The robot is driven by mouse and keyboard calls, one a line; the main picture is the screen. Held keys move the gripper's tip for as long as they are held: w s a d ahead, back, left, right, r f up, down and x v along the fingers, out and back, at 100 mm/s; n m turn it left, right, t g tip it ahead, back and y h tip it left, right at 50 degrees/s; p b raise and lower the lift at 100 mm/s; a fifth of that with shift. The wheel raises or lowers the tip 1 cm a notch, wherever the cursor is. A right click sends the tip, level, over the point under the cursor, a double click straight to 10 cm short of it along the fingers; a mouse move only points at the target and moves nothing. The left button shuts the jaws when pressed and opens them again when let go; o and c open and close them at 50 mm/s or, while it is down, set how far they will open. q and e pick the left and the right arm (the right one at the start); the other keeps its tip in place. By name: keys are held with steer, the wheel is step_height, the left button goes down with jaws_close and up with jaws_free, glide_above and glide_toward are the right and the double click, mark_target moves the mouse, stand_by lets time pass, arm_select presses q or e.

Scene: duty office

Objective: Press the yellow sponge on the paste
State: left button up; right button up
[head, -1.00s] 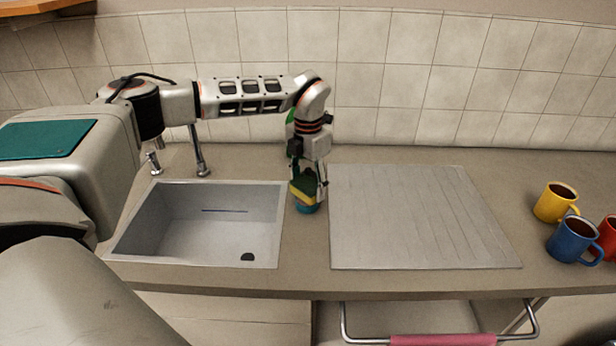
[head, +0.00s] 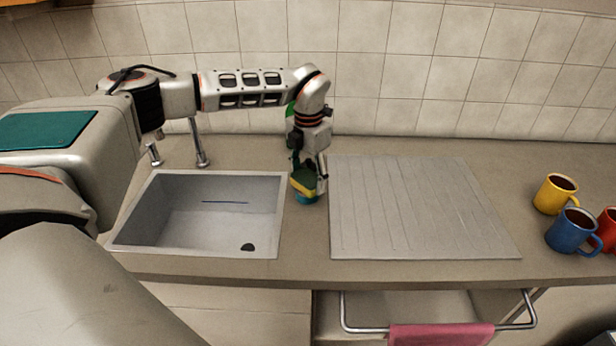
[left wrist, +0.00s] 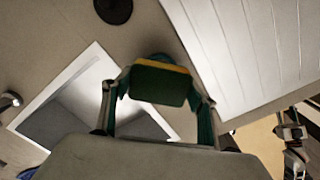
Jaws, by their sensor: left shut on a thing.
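The sponge (head: 304,186), yellow with a dark green side, is held by my left gripper (head: 307,177) in the strip of counter between sink and drainboard. The left wrist view shows the sponge's dark green face (left wrist: 158,85) and a thin yellow edge, between the two fingers of the left gripper (left wrist: 158,100). A teal round thing (head: 305,198) shows just under the sponge; it looks like a tub of paste. The sponge hides its top, and I cannot tell whether they touch.
The sink (head: 127,246) lies left of the gripper, with a tap (head: 198,145) behind it. The ribbed drainboard (head: 420,210) to the right is empty. Yellow (head: 554,195), blue (head: 572,232) and red (head: 607,230) mugs stand far right. A pink towel (head: 440,335) hangs on a rail in front.

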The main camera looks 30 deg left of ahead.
mark_target(310, 180)
arm_select(q)
steer(key=shift+f, duration=0.65)
stand_by(1.6)
steer(key=shift+r, duration=3.6)
steer(key=m, duration=0.1)
steer(key=d+m, duration=0.1)
steer(key=shift+s+d+m, duration=0.15)
steer(key=shift+s+m, duration=0.15)
steer(key=shift+s, duration=0.1)
steer(key=s+d+m, duration=0.5)
steer(key=s+m, duration=0.1)
steer(key=m, duration=0.9)
steer(key=s+d+f+m, duration=0.1)
steer(key=s+d+m, duration=0.5)
steer(key=m, duration=0.9)
steer(key=shift+s+d+f+m, duration=0.15)
steer(key=shift+s+d+m, duration=0.05)
steer(key=shift+s+m, duration=0.15)
